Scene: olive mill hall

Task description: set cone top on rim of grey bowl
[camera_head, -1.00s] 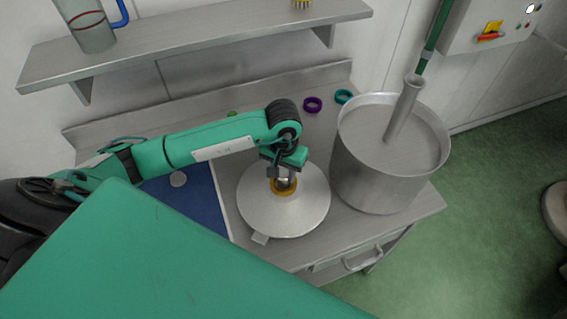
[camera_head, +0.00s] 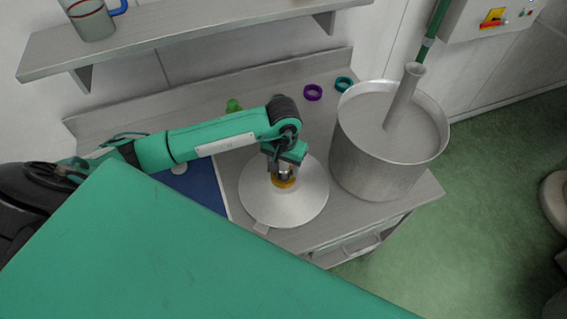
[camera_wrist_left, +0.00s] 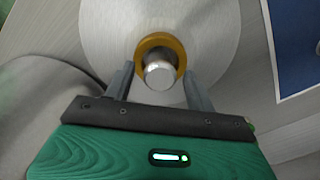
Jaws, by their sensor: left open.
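The cone top (camera_head: 305,202) is a wide, shallow silver cone with a metal knob (camera_wrist_left: 160,74) and a yellow-orange ring (camera_wrist_left: 146,45) around the knob's base. It sits at the front middle of the metal bench. My left gripper (camera_head: 283,173) is right over its centre. In the left wrist view my left gripper (camera_wrist_left: 160,88) is open, with one finger on each side of the knob. I cannot tell whether the fingers touch it. No separate grey bowl shows; whatever is under the cone is hidden by it. A small grey tab (camera_head: 261,228) sticks out at its front edge. My right gripper is not in view.
A large metal pot (camera_head: 375,175) with a tube in it stands close right of the cone. A blue mat (camera_head: 205,188) lies to the left. Purple (camera_head: 313,92) and teal (camera_head: 344,84) rings and a green object (camera_head: 233,105) lie behind. A shelf (camera_head: 180,38) overhangs the back.

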